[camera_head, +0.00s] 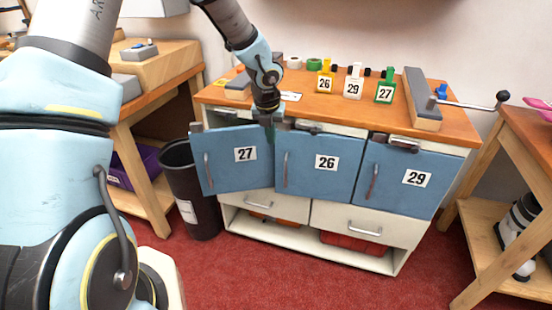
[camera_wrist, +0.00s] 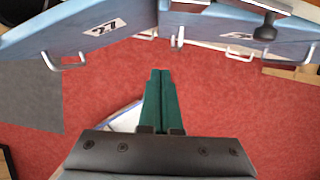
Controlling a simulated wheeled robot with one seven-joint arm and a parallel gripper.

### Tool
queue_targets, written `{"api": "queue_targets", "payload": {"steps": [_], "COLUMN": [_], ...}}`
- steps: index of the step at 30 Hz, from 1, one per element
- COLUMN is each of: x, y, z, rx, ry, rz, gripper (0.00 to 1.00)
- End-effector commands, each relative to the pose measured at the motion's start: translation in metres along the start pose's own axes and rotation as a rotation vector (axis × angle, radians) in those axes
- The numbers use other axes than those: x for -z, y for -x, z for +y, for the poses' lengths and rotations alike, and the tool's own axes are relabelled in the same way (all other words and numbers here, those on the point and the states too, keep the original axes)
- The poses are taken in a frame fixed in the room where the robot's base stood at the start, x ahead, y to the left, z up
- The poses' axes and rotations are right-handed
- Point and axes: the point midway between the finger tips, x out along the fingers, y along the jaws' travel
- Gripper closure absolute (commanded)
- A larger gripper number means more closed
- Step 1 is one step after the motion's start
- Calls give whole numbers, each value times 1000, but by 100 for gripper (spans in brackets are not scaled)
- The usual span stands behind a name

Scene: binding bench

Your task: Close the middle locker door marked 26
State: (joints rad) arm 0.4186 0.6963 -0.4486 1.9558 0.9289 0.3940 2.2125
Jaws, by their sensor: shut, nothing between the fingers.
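The blue door marked 26 (camera_head: 306,165) is the middle of three on a white cabinet, with a grey handle at its left side. It seems to stand slightly out from the cabinet front; I cannot tell how far. My gripper (camera_head: 269,138) points down, shut and empty, in front of the seam between doors 27 and 26. In the wrist view the green fingers (camera_wrist: 160,75) are together over red floor, just in front of the doors' edges. Door 27 (camera_head: 228,163) stands ajar, its left edge swung outward.
Door 29 (camera_head: 412,190) is at the right. Drawers (camera_head: 330,225) lie below the doors. Tagged items, including a yellow 26 tag (camera_head: 325,78), stand on the wooden top. A dark bin (camera_head: 187,190) stands left of the cabinet. Red carpet in front is clear.

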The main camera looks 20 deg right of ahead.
Motion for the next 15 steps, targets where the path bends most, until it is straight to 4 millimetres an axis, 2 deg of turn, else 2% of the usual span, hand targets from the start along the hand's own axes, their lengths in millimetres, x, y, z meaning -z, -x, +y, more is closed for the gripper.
{"api": "queue_targets", "payload": {"steps": [1, 15], "x": [6, 18], "y": [-15, -7], "z": [-1, -10], "rx": [-4, 1], "ry": [1, 18], "rz": [-18, -96], "gripper": [100, 100]}}
